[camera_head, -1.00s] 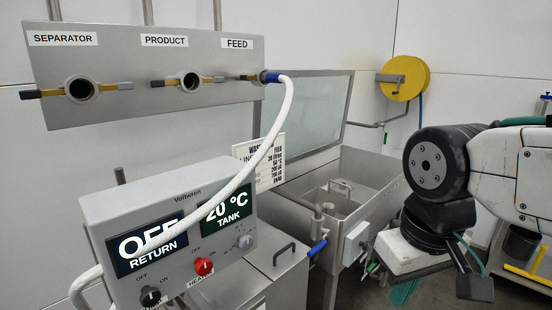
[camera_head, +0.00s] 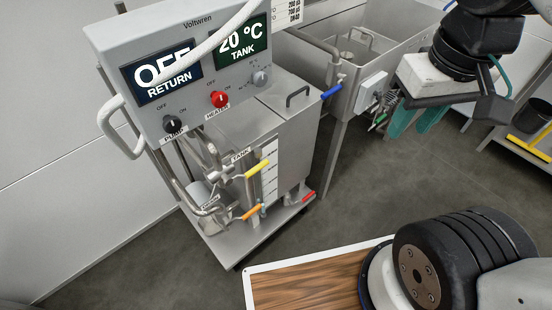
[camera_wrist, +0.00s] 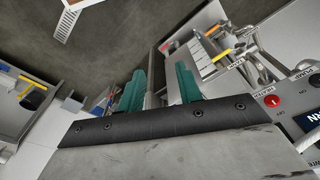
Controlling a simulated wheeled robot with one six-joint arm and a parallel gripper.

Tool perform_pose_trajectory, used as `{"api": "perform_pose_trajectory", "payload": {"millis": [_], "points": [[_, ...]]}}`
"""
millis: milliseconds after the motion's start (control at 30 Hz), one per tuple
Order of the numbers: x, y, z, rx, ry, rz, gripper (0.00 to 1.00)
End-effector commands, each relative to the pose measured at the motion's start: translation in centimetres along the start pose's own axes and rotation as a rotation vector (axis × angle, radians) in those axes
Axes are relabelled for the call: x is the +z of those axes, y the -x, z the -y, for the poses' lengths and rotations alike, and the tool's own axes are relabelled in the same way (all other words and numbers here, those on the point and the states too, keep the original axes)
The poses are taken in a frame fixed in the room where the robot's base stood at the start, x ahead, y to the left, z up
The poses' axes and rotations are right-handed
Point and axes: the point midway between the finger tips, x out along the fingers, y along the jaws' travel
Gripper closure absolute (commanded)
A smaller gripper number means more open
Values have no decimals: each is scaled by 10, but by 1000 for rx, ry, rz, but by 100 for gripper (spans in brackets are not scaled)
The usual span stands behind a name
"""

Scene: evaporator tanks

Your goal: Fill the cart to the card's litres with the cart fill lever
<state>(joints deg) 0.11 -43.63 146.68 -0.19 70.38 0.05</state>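The cart (camera_head: 225,248) stands low at centre left in the head view, carrying a steel tank (camera_head: 225,118). A white level scale (camera_head: 269,178) runs down the tank's front; its reading is too small to tell. A blue lever (camera_head: 332,90) sits on a pipe at the tank's upper right corner; no label on it is readable. The card (camera_head: 290,10) is cut off by the top edge. My gripper (camera_head: 420,117) hangs right of the blue lever, apart from it. In the wrist view its teal fingers (camera_wrist: 160,72) are spread and empty.
A control box (camera_head: 190,75) shows OFF return and 20 °C tank. Yellow (camera_head: 257,169) and orange (camera_head: 252,212) levers and a red one (camera_head: 302,198) sit low on the cart. A steel basin (camera_head: 385,45) stands behind. The grey floor between is clear.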

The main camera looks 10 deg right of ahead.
Motion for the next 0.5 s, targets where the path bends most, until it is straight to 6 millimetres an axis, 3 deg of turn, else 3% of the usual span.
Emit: {"api": "perform_pose_trajectory", "payload": {"millis": [167,333,500], "points": [[-2,-8,-7,3,-35,41,62],[-14,-35,-18,-25,-130,191,62],[-34,-66,-14,-168,-259,355,62]]}}
